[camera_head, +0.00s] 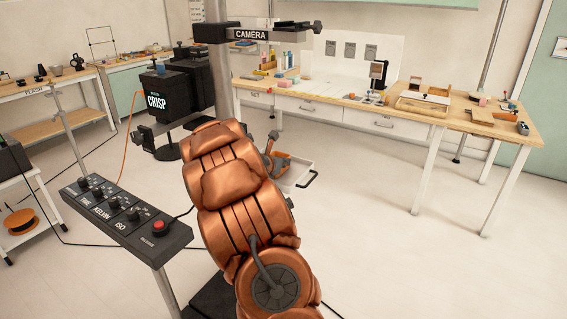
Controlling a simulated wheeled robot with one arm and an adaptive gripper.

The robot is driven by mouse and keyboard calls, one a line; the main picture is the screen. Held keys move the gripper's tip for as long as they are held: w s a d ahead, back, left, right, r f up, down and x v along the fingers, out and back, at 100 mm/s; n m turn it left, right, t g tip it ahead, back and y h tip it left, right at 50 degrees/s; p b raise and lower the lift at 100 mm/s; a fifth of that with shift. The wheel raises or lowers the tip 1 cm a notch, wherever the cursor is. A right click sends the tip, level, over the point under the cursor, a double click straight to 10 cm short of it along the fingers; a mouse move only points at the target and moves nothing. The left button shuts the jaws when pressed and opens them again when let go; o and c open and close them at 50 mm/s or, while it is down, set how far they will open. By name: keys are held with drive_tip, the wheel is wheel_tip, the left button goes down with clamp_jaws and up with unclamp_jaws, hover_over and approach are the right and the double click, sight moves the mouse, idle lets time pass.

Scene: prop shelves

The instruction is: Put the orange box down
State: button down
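My copper arm rises through the middle of the head view and hides much of what lies behind it. A small copper and grey part (270,143) shows just past its right side and looks like the end of my arm, my gripper; its fingers cannot be made out. Right below it, an orange box-like thing (282,163) is partly visible, its left side hidden by the arm. It appears at or above a white tray (300,173) with a dark handle. I cannot tell whether the gripper holds it or whether it rests in the tray.
A control panel (125,215) with knobs and a red button stands at left on a post. A wooden workbench (455,113) with small props spans the back right. A black CRISP box (160,92) stands behind left. The floor (400,250) at right is clear.

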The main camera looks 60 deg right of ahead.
drive_tip(key=c, duration=1.3)
unclamp_jaws()
drive_tip(key=shift+r+p, duration=0.2)
drive_tip(key=shift+p, duration=0.1)
drive_tip(key=shift+a, duration=0.3)
drive_tip(key=b+v, duration=0.1)
drive_tip(key=v, duration=1)
drive_tip(key=shift+a+r, duration=0.1)
drive_tip(key=shift+a, duration=0.1)
